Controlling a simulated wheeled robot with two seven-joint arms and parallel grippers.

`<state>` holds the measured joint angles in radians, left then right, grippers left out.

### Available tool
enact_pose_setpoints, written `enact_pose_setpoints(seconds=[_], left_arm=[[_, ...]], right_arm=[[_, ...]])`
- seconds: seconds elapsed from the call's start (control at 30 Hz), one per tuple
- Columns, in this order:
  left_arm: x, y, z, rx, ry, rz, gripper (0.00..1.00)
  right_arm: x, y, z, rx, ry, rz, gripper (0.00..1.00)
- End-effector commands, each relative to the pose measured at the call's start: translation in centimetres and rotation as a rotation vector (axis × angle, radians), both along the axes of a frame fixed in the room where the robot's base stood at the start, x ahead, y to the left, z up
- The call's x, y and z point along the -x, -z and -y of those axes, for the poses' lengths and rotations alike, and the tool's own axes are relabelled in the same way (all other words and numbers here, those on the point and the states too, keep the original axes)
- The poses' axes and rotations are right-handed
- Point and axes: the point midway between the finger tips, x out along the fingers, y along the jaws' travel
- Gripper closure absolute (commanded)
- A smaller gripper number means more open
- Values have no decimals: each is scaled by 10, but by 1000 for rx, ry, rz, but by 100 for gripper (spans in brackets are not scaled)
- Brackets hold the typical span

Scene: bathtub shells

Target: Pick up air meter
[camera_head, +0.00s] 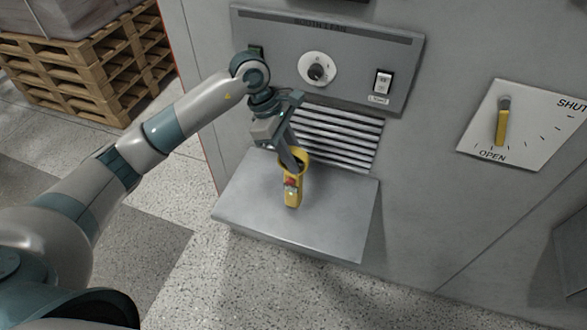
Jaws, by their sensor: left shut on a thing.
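The air meter (292,192) is a yellow hand-held device with a red spot on its face and a ring-like upper part. It is upright at the metal shelf (345,222) on the front of the grey cabinet. My left gripper (294,163) reaches down from above and is shut on its upper part. The fingers partly hide the top of the meter. I cannot tell whether its lower end touches the shelf. My right gripper is not in view.
Behind the meter is a louvred vent (338,138), below a control panel (408,62) with a knob (317,69) and a switch (382,81). A yellow lever (502,122) sits on a plate at right. Wooden pallets (95,75) stand at left.

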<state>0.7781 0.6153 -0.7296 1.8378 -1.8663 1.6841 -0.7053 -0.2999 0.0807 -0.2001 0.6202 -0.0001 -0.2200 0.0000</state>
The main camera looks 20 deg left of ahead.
Motion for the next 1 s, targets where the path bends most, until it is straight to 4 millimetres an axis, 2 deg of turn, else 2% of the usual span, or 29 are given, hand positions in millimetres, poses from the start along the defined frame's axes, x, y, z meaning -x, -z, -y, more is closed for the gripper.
enact_pose_setpoints(seconds=[0.03,0.3,0.5,0.7,1.0], left_arm=[[1,-4,5,1,5,8,100],[24,-35,54,2,7,7,100],[39,-56,84,1,5,5,100],[47,-69,101,1,2,3,100],[50,-74,106,0,1,1,100]], right_arm=[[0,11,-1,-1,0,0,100],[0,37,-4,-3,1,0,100],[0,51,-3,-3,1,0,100],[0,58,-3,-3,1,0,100],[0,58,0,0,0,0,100]])
